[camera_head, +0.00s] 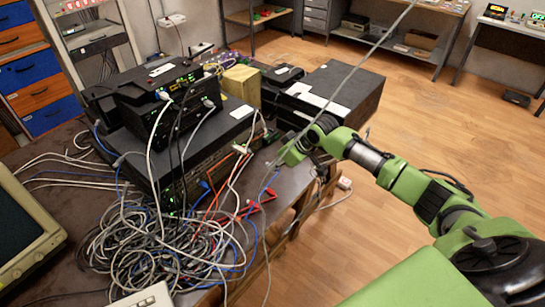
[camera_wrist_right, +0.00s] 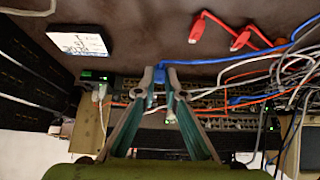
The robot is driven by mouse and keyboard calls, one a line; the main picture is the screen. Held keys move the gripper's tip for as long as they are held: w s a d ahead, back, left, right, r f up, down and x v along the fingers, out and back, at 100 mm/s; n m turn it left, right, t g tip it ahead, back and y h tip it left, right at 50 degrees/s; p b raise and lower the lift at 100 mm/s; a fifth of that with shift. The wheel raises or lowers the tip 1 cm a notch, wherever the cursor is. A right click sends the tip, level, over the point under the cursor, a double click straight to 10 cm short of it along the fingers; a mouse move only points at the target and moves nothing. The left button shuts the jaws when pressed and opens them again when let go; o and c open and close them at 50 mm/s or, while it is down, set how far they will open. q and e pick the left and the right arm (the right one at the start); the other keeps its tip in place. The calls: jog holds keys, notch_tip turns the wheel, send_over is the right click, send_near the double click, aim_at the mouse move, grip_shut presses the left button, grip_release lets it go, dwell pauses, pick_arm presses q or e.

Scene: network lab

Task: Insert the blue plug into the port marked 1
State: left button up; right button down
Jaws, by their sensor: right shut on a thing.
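My right gripper (camera_wrist_right: 160,78) is shut on a small blue plug (camera_wrist_right: 158,74) in the right wrist view; its blue cable (camera_wrist_right: 220,60) runs off to the right. In the head view my right gripper (camera_head: 283,160) is at the table edge, beside the front of a black rack device; the plug cannot be made out there. The wrist view shows a row of ports (camera_wrist_right: 215,102) on the device, close beyond the fingertips. I cannot tell which port is marked 1, nor whether the plug touches one. My left gripper is not in view.
A tangle of cables (camera_head: 165,245) covers the table front. Red connectors (camera_wrist_right: 205,30) and a white handwritten card (camera_wrist_right: 80,40) lie near the gripper. A large black box (camera_head: 335,95) stands behind it. An old monitor (camera_head: 25,235) is at the left. The wooden floor at right is open.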

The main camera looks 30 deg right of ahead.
jog(key=w+a+r+p, duration=0.1)
jog(key=w+a+r, duration=0.1)
jog(key=a+r, duration=0.2)
jog(key=w+a+r+p, duration=0.1)
jog(key=w+a+r, duration=0.2)
jog(key=a, duration=0.6)
jog(key=w+a+r+p, duration=0.2)
jog(key=a+r, duration=0.4)
jog(key=a, duration=0.1)
jog(key=shift+w+a, duration=0.15)
jog(key=shift+a, duration=0.2)
jog(key=shift+w, duration=0.75)
jog(key=shift+w+a+f+b, duration=0.1)
jog(key=shift+w+a+b, duration=0.05)
jog(key=shift+w+b, duration=0.3)
jog(key=shift+w+a+f+b, duration=0.1)
jog(key=shift+w+b, duration=0.15)
jog(key=shift+b, duration=0.25)
jog(key=shift+w+a+b, duration=0.2)
jog(key=shift+w+b, duration=0.3)
jog(key=shift+b, duration=0.05)
jog(key=shift+w+a+b, duration=0.2)
jog(key=shift+w+b, duration=0.3)
jog(key=shift+w+a+r+b, duration=0.15)
jog(key=shift+w+a+b, duration=0.05)
jog(key=shift+w+b, duration=0.3)
jog(key=shift+r, duration=0.1)
jog(key=shift+w+a+p, duration=0.1)
jog(key=shift+p, duration=0.4)
